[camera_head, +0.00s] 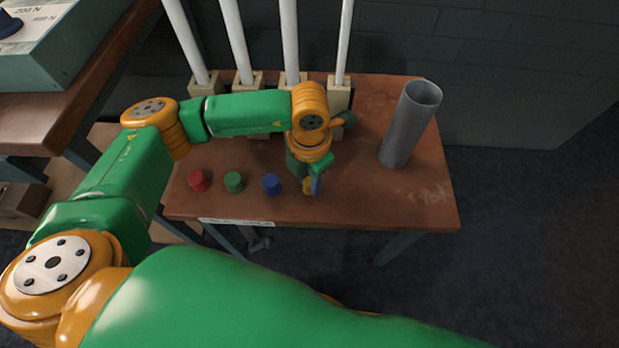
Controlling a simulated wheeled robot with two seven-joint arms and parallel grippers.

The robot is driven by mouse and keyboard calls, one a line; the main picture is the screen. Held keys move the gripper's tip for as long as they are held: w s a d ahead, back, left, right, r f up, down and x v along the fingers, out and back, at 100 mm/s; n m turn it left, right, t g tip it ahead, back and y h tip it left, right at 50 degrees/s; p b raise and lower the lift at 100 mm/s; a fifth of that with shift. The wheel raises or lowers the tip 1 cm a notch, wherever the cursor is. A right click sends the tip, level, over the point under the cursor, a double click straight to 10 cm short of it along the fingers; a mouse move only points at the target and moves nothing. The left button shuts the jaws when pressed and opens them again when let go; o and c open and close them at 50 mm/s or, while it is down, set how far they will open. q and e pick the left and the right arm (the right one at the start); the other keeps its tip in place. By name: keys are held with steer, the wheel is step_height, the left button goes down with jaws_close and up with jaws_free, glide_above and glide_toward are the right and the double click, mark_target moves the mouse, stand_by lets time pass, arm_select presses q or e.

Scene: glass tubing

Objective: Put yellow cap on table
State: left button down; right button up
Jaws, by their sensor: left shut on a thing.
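The yellow cap (307,187) is at the fingertips of my left gripper (311,186), at the front middle of the brown table (380,200). My left gripper is shut on the yellow cap and partly hides it. I cannot tell whether the cap touches the table top. The cap is to the right of the blue cap (271,184). My right gripper is not in view.
A green cap (234,182) and a red cap (199,181) stand left of the blue one. A grey cylinder (408,125) stands at the right. Several white tubes (290,40) rise from holders at the back. The front right of the table is clear.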

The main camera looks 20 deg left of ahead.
mark_target(309, 182)
arm_select(q)
steer(key=shift+f, duration=0.15)
steer(key=c, duration=1.1)
jaws_free()
steer(key=o, duration=0.5)
steer(key=shift+r, duration=0.25)
step_height(309, 182, up, 12)
steer(key=shift+f+p, duration=0.1)
steer(key=shift+p, duration=0.6)
